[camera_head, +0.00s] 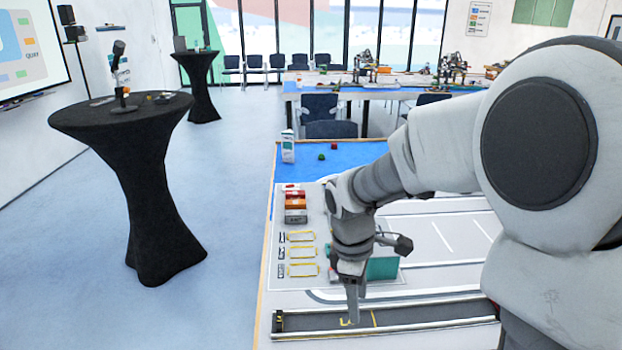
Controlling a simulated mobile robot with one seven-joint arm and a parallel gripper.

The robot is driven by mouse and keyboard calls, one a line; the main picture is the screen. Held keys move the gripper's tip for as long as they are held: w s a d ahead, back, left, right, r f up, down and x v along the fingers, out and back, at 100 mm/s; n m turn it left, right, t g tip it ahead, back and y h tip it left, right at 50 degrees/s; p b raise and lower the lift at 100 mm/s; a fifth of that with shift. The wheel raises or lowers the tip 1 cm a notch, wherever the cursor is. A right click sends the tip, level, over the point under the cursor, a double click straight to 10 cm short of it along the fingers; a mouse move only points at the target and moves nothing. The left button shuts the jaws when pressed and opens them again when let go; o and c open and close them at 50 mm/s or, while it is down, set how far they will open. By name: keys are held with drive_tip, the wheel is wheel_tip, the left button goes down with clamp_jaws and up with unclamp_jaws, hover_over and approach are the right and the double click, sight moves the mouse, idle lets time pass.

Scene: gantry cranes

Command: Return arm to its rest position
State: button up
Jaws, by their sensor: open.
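My arm reaches in from the right and bends down over the model table. My gripper (354,308) points down just above the dark rail track (415,318) near the table's front. Its fingers are small and seen edge-on, with nothing visible between them. It looks empty and open. My arm hides part of the table's right side.
A green block (383,268) stands just behind my gripper. A tall black-draped table (135,165) stands on the left, with clear floor between.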

drive_tip(key=s+d+r+m+t+y, duration=0.1)
drive_tip(key=s+r+m+t, duration=0.4)
drive_tip(key=s+r+m, duration=0.7)
drive_tip(key=s+d+m, duration=0.1)
drive_tip(key=s, duration=0.2)
drive_tip(key=shift+s+d+r+t, duration=0.15)
drive_tip(key=shift+s+r+t, duration=0.15)
drive_tip(key=shift+r+t, duration=0.1)
